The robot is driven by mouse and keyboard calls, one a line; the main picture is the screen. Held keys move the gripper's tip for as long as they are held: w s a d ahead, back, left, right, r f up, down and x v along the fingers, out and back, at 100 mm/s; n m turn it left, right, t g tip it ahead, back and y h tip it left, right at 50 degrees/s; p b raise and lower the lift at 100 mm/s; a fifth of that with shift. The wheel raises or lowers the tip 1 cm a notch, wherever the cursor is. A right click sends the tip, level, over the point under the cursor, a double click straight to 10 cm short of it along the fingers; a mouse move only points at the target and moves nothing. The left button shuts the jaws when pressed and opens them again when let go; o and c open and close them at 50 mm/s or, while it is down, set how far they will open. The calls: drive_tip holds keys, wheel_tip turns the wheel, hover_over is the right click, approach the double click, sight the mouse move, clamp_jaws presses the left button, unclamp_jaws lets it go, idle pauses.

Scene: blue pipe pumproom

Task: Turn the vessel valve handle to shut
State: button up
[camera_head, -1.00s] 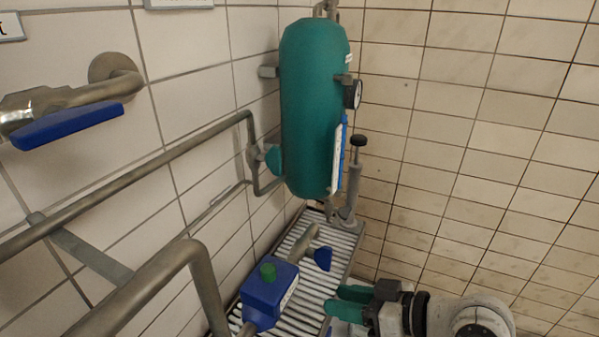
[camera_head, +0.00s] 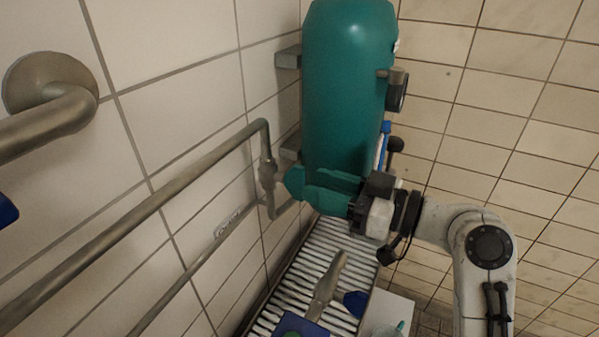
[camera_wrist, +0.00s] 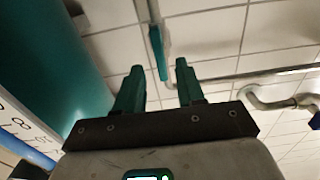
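The teal valve handle (camera_head: 294,181) sits on a grey pipe valve just left of the lower part of the teal vessel (camera_head: 347,85). In the wrist view the handle (camera_wrist: 158,52) is a slim teal bar at the pipe. My gripper (camera_head: 318,187) is level with the handle, just to its right in the head view. In the wrist view its two teal fingers (camera_wrist: 159,70) are spread. The handle shows ahead, between the fingertips in the picture. Nothing is visibly gripped, and I cannot tell whether a finger touches the handle.
Grey pipes (camera_head: 150,212) run along the tiled wall at left. A gauge (camera_head: 397,90) is on the vessel's right side. A slatted grate (camera_head: 285,290) lies below, with a blue device (camera_head: 301,327) and a grey pipe piece (camera_head: 327,285). The vessel's curved side fills the wrist view's left (camera_wrist: 45,60).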

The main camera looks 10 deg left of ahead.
sight(305, 181)
drive_tip(key=shift+p+x, duration=0.4)
drive_tip(key=shift+x, duration=2.1)
drive_tip(key=shift+c, duration=0.4)
clamp_jaws()
